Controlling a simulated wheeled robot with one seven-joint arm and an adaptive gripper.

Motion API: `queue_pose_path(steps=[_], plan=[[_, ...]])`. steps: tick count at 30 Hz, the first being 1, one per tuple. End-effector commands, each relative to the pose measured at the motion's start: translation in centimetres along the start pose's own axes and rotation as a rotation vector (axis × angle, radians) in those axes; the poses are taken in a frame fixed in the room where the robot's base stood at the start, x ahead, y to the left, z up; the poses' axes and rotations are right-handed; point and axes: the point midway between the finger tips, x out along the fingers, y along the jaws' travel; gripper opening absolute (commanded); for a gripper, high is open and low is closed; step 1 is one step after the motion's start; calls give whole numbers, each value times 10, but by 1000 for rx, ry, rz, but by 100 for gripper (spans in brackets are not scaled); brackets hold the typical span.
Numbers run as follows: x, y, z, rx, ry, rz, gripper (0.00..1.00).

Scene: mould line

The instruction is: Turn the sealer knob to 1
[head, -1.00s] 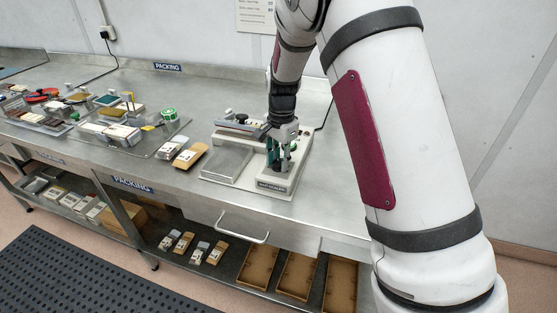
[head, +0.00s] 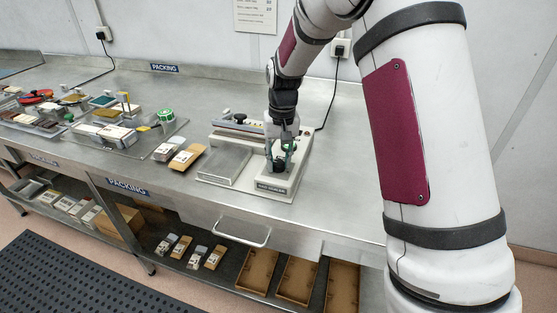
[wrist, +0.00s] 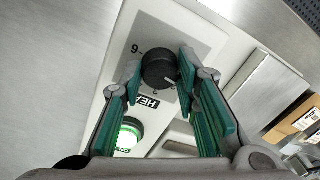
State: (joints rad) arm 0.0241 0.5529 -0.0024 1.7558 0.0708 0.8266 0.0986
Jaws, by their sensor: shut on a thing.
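The sealer (head: 222,166) is a pale bench machine with a flat plate at its left and a long bar along its back. Its black round knob (wrist: 158,70) shows in the wrist view on a light dial panel. A figure like 6 or 9 is printed at the knob's upper left and another small figure below it; a pale mark shows at the knob's lower right. My gripper (wrist: 160,72) is shut on the knob, with a green-padded finger at each side. In the head view my gripper (head: 281,160) points down over the sealer's right part and hides the knob.
A green-lit round button (wrist: 128,135) sits close to the knob on the same panel. Brown and white packs (head: 187,157) lie left of the sealer, and a clear tray (head: 118,142) of goods stands beyond them. A cable runs up behind the sealer to a wall socket (head: 341,48).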

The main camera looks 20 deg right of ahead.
Motion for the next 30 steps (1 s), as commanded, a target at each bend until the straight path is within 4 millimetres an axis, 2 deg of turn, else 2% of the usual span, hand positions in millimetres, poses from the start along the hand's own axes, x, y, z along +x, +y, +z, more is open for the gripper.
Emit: queue_pose_path(steps=[12,30], plan=[[0,0,-1,-256,-12,0,1],[0,0,-1,-325,-16,1,1]])
